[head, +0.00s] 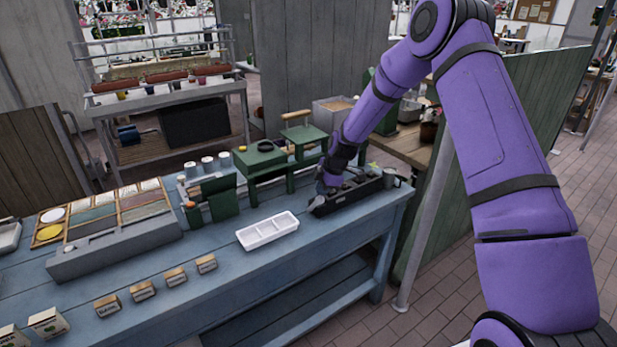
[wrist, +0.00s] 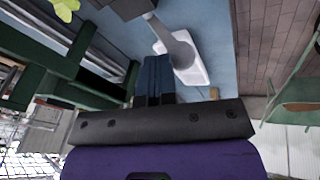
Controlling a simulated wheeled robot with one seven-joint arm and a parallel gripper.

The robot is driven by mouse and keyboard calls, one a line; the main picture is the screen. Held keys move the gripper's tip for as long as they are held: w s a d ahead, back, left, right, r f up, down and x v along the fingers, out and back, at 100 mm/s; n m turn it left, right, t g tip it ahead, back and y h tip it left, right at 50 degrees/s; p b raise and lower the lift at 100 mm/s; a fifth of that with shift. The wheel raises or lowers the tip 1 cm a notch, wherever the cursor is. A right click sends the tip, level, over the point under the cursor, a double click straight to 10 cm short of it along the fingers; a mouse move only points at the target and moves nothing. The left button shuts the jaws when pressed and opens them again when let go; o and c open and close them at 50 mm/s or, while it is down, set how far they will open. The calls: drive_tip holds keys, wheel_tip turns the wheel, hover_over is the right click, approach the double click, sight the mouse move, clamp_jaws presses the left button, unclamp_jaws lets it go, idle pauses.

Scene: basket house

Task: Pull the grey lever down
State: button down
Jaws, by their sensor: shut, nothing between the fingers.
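In the wrist view, a grey lever-like piece (wrist: 174,42) runs from a dark block (wrist: 120,8) to a broad pale end (wrist: 192,70). My gripper (wrist: 153,62) has its dark blue fingers shut and empty, just left of this piece and partly overlapping its outline. I cannot tell whether they touch. In the head view, my gripper (head: 323,188) is low over the left part of a long black box (head: 347,195) on the blue bench. The lever is not clear there, partly because my wrist and the box's dark contents crowd the spot.
The blue bench (head: 215,290) holds a white compartment tray (head: 268,238) left of the black box and a grey cup-like object (head: 391,178) at its right end. Green stands (head: 265,163) rise behind. Small labelled blocks (head: 175,277) line the front. A green partition (head: 500,150) stands right.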

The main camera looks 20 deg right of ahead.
drive_tip(key=s+d+f, duration=0.1)
drive_tip(key=s+f, duration=0.4)
drive_tip(key=shift+s+d+f, duration=0.2)
drive_tip(key=shift+s+d, duration=0.15)
drive_tip(key=shift+d, duration=0.05)
drive_tip(key=shift+f, duration=0.1)
idle(0.5)
